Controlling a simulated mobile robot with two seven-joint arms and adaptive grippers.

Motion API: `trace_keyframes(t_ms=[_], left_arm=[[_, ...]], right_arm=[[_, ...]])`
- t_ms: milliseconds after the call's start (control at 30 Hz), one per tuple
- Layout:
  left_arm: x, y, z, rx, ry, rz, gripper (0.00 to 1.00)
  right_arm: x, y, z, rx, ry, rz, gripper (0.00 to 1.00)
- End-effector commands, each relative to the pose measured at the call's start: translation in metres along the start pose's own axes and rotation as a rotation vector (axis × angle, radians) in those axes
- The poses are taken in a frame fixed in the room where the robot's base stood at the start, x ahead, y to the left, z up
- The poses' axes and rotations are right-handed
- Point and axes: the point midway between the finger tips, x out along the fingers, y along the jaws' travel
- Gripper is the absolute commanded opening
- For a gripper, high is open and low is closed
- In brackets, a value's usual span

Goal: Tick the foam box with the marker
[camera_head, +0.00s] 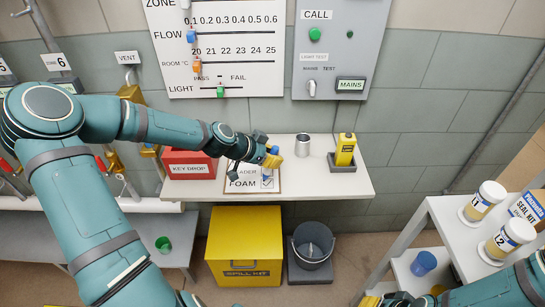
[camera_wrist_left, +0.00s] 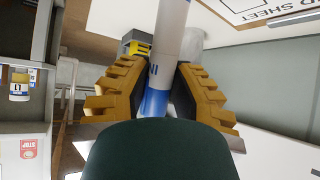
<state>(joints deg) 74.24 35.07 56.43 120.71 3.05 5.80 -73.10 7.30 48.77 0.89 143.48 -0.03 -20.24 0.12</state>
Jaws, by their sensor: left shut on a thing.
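My left gripper (camera_head: 271,158) is shut on the marker, over the right part of a white sheet (camera_head: 237,184) on the shelf. In the left wrist view the marker (camera_wrist_left: 168,55), white with a blue end, stands between the ribbed yellow fingers (camera_wrist_left: 160,95). In the head view only a blue bit of the marker (camera_head: 260,137) shows. The FOAM box (camera_head: 268,183) is on the sheet just below the gripper. A small dark mark shows in it, too small to make out surely. My right gripper is partly visible at the lower right edge; its jaw state is unclear.
A red KEY DROP box (camera_head: 190,165) stands left of the sheet. A metal cup (camera_head: 302,146) and a yellow device in a dark holder (camera_head: 345,150) stand to the right. A wall board (camera_head: 215,50) rises behind. The shelf front at right is clear.

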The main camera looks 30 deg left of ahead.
Motion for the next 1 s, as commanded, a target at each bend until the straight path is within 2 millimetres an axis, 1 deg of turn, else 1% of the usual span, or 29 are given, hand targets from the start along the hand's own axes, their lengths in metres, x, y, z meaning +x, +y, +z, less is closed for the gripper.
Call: trace_keyframes(t_ms=[33,500,800,1000], left_arm=[[-0.004,0.000,-0.005,0.001,0.000,0.000,0.00],[-0.026,0.001,-0.032,0.001,0.000,0.000,0.00],[-0.040,0.001,-0.048,0.002,0.000,-0.001,0.00],[-0.041,0.001,-0.049,0.001,0.000,-0.001,0.00]], right_arm=[[-0.006,-0.002,0.000,0.000,-0.002,0.000,0.39],[-0.033,-0.012,0.003,0.002,-0.014,-0.001,0.39],[-0.049,-0.018,-0.005,0.007,0.003,0.001,0.39],[-0.050,-0.019,-0.007,0.008,0.007,0.002,0.39]])
